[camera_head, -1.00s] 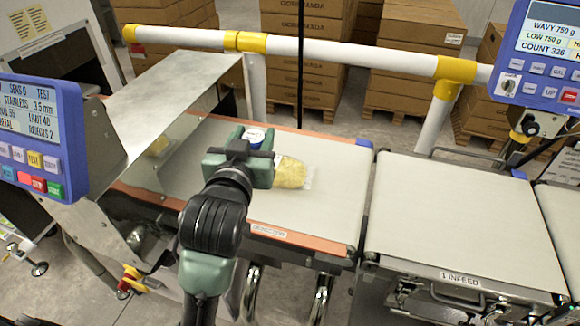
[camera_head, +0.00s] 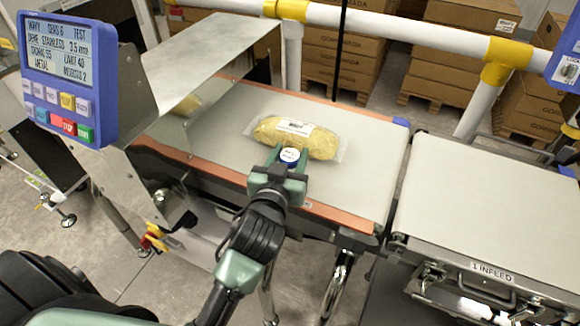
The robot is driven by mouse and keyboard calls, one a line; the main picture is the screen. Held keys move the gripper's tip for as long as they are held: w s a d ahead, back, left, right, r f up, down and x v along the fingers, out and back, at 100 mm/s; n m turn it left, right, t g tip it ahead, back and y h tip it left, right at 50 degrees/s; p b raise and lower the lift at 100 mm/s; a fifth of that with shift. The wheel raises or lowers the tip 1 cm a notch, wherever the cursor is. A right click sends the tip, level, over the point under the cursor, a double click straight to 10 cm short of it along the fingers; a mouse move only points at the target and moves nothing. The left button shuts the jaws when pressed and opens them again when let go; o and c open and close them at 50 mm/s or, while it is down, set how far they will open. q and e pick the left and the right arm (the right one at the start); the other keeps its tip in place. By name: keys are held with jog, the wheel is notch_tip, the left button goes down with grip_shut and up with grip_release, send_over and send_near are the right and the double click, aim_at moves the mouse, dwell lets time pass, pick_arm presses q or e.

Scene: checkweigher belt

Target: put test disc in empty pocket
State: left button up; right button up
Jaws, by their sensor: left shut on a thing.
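The test disc (camera_head: 289,155) is small and round with a white top and a blue edge. My left gripper (camera_head: 284,166) is shut on it, just in front of a clear bag of yellow food (camera_head: 320,142) with a white label, which lies on the pale belt (camera_head: 365,182). I cannot tell whether the disc touches the bag. No empty pocket can be made out. My right gripper is not in view.
A metal detector hood (camera_head: 195,60) covers the belt's left part. A blue display panel (camera_head: 70,75) stands at the left. The infeed belt (camera_head: 490,205) lies to the right across a gap. A white and yellow rail (camera_head: 400,28) runs behind.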

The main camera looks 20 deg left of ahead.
aim_at(290, 166)
pick_arm(q)
jog(key=shift+f, duration=1.65)
jog(key=shift+f+b, duration=0.15)
jog(key=shift+b, duration=0.15)
jog(key=o, duration=1.3)
jog(key=shift+o, duration=0.2)
jog(key=shift+r, duration=0.2)
